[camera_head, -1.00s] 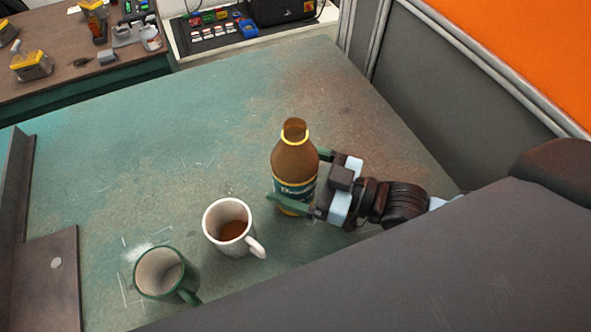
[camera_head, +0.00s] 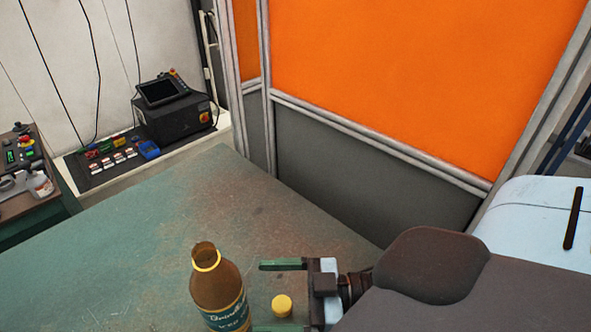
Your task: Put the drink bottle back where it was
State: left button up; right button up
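The drink bottle (camera_head: 222,294) is brown with a yellow neck ring and a dark label. It stands upright and open-mouthed on the green worn table at the bottom of the head view; its base is cut off. My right gripper (camera_head: 277,296) is just right of the bottle, fingers spread and pointing at it, apart from it. A small yellow cap (camera_head: 282,305) shows between the fingers, seemingly on the table and not gripped. My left gripper is out of view.
The table (camera_head: 150,235) is clear behind the bottle. A grey and orange partition (camera_head: 400,100) stands along its far right side. A black controller box (camera_head: 175,120) and a panel of small parts lie beyond the back edge. Another bench is at far left.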

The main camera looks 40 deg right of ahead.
jog(key=v, duration=0.3)
jog(key=shift+s+d, duration=0.15)
jog(key=shift+s, duration=0.05)
dwell(0.3)
dwell(0.8)
